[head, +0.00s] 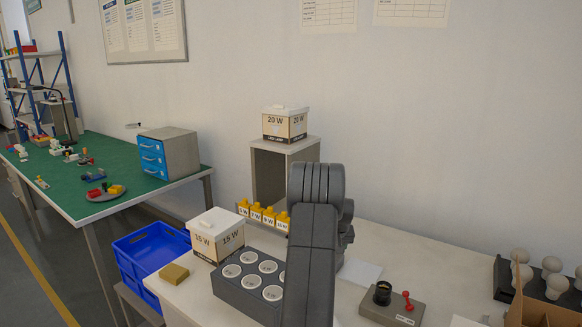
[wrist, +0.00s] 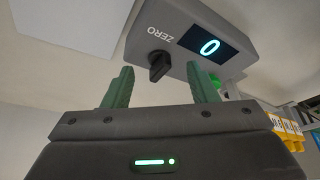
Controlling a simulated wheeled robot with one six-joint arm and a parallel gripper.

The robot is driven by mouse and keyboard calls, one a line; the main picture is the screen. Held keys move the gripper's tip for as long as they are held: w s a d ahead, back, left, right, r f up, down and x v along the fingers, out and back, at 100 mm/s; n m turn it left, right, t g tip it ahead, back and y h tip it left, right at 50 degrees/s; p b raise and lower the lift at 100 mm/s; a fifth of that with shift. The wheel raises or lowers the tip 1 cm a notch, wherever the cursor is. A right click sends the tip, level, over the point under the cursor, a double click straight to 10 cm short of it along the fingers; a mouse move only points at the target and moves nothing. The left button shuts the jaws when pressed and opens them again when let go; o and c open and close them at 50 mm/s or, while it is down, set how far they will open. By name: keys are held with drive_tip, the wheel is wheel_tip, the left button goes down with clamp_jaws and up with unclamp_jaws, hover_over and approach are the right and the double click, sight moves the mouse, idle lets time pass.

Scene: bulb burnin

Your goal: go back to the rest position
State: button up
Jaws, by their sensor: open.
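In the wrist view my gripper (wrist: 160,90) is open, its two green fingers apart with nothing between them. Beyond the fingers is a grey meter (wrist: 215,25) with a black knob marked ZERO and a display reading 0. My dark arm stands in the middle of the head view and hides part of the bench. The gripper itself is hidden in the head view.
A grey tray with round sockets (head: 228,285) and a 15 W box (head: 216,235) stand left of my arm. A 20 W box (head: 285,123) sits on a shelf behind it. A socket fixture with a red lever (head: 392,307) and white bulbs (head: 556,287) are at right.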

drive_tip(key=shift+a+m+h+p, duration=0.1)
drive_tip(key=shift+m+h+p, duration=0.45)
drive_tip(key=shift+m, duration=1.15)
drive_tip(key=shift+a+m+g+h, duration=0.1)
drive_tip(key=shift+m+g+h, duration=0.45)
drive_tip(key=shift+m, duration=0.95)
drive_tip(key=shift+m, duration=0.3)
